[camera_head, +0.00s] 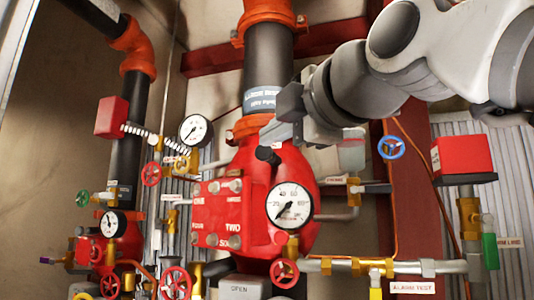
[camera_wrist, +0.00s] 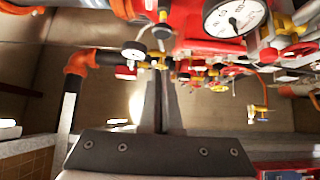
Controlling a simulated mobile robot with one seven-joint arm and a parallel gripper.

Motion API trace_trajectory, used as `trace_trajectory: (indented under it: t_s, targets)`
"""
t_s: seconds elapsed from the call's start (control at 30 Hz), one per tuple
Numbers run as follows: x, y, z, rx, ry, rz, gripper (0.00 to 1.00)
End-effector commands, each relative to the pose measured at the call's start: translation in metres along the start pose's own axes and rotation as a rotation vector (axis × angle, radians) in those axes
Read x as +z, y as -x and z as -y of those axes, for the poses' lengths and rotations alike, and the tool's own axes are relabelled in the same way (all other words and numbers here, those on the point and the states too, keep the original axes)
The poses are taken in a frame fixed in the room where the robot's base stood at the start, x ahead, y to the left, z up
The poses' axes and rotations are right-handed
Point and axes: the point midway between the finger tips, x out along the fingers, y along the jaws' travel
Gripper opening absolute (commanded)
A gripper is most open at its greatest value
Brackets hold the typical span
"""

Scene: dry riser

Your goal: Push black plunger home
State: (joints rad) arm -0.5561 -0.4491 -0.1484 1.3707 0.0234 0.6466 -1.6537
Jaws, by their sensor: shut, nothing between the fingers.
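The black plunger (camera_head: 267,155) is a short dark cylinder with a rounded end, sticking out of the upper front of the red valve body (camera_head: 240,200). My gripper (camera_head: 270,132) is shut and empty, just above and to the right of the plunger in the head view. Whether it touches the plunger cannot be told. In the wrist view my shut fingers (camera_wrist: 163,78) stand in the middle, and a dark knob (camera_wrist: 162,32), likely the plunger, shows beyond them near the top.
A large white gauge (camera_head: 289,205) is on the valve front, below the plunger. A smaller gauge (camera_head: 195,130) and a red handwheel (camera_head: 151,174) stand to the left. A blue handwheel (camera_head: 391,147) and a red box (camera_head: 462,155) are at right. A thick black pipe (camera_head: 267,65) rises behind.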

Motion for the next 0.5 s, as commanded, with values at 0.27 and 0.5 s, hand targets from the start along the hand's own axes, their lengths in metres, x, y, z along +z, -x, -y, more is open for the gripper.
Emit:
trace_trajectory:
  t_s: [0.27, 0.5]
  targets:
    - [0.009, -0.052, -0.003, -0.001, -0.002, -0.002, 0.0]
    - [0.025, -0.067, -0.001, 0.001, -0.001, -0.001, 0.0]
